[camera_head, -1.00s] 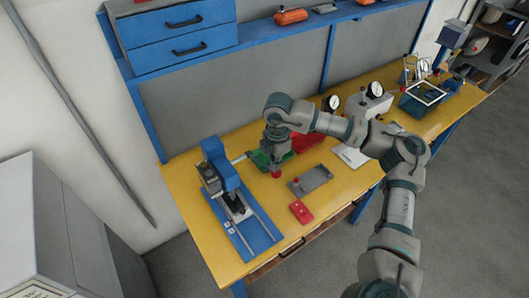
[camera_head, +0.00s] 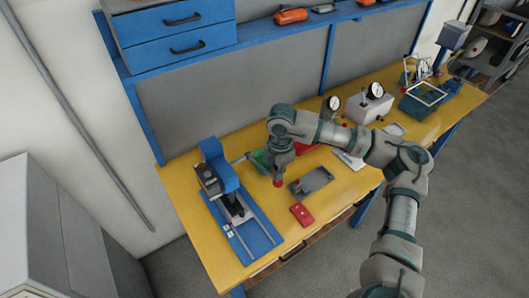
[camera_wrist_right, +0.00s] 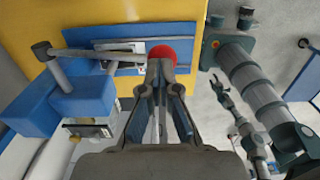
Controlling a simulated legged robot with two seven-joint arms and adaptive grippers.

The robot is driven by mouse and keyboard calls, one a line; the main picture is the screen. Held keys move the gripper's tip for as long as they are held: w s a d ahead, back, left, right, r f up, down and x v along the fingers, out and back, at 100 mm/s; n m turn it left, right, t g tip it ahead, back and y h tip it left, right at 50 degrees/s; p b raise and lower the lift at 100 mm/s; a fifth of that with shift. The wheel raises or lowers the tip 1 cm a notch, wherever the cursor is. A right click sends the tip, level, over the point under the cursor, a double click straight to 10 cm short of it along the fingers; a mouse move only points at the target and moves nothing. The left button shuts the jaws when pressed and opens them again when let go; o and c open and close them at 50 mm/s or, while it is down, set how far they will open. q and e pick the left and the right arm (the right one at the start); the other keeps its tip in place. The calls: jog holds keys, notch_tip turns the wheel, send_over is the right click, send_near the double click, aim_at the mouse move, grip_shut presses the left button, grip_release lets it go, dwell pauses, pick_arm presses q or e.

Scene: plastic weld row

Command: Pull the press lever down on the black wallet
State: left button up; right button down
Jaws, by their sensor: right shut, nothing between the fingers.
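The blue arbor press (camera_head: 218,172) stands at the left end of the yellow bench. Its lever (camera_wrist_right: 100,53) runs out to a red ball knob (camera_head: 278,183), which also shows in the right wrist view (camera_wrist_right: 162,52). My right gripper (camera_wrist_right: 160,66) is shut and empty, its fingertips at the knob; I cannot tell whether they touch it. In the head view this gripper (camera_head: 279,176) is just above the knob. A dark item, seemingly the black wallet (camera_head: 237,212), lies under the press ram, partly hidden. A claw-like shape, perhaps my left gripper (camera_wrist_right: 222,90), shows small in the wrist view.
A blue base plate (camera_head: 262,240) lies under the press. A red case (camera_head: 302,213) and a grey plate (camera_head: 312,182) lie to the right of it. A green bin (camera_head: 260,160) and a red bin stand behind my right gripper. Gauges stand farther right.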

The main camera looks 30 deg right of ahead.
jog(key=shift+s+f+b, duration=0.25)
jog(key=shift+f+b, duration=0.45)
jog(key=shift+f, duration=0.45)
jog(key=w+r+p, duration=0.2)
jog(key=r+p, duration=0.3)
jog(key=r, duration=0.2)
jog(key=w+r+p, duration=0.3)
jog(key=r+p, duration=0.3)
jog(key=r, duration=0.1)
jog(key=shift+r, duration=0.2)
jog(key=shift+w+d, duration=0.1)
jog(key=shift+d, duration=0.05)
